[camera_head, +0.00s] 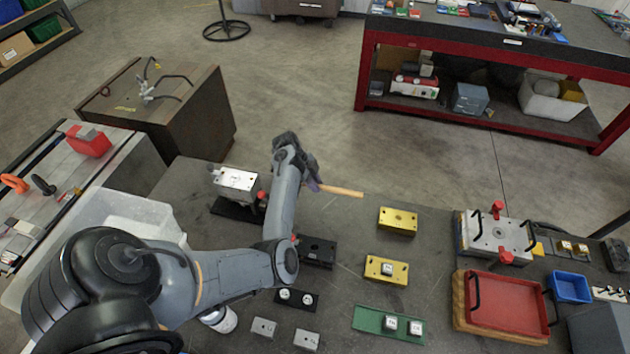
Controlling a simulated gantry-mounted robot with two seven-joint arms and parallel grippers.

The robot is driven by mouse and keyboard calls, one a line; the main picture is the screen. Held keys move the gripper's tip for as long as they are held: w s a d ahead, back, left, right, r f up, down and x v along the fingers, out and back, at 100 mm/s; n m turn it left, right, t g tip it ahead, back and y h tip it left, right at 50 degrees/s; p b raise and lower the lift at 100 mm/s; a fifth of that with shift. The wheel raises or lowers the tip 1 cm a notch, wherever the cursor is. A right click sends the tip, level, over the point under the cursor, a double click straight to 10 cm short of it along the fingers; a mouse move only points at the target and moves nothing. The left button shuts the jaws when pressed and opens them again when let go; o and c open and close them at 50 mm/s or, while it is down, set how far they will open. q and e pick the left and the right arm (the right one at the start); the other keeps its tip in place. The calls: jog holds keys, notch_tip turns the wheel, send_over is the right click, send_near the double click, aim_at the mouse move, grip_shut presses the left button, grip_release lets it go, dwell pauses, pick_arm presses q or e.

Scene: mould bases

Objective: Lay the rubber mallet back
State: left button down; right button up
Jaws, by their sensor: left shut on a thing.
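My left arm reaches over the bench from the left, with its wrist bent down toward the bench's far edge. My left gripper (314,185) is shut on the rubber mallet. The mallet's light wooden handle (342,191) sticks out to the right of the fingers, close to the far edge of the bench. The mallet's head is hidden behind my wrist and arm. Whether the mallet touches the bench I cannot tell. My right gripper is not in view.
A grey mould block (238,183) with red parts stands left of my wrist. Yellow blocks (397,221) and a green plate (372,321) lie right of my forearm. A clamped plate (497,237), red tray (507,307) and blue bin (571,286) are at right. Bare bench lies between.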

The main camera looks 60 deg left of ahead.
pick_arm(q)
jog(key=shift+f+b, duration=2.6)
jog(key=shift+f, duration=0.35)
jog(key=c, duration=0.9)
grip_release()
jog(key=shift+f, duration=0.1)
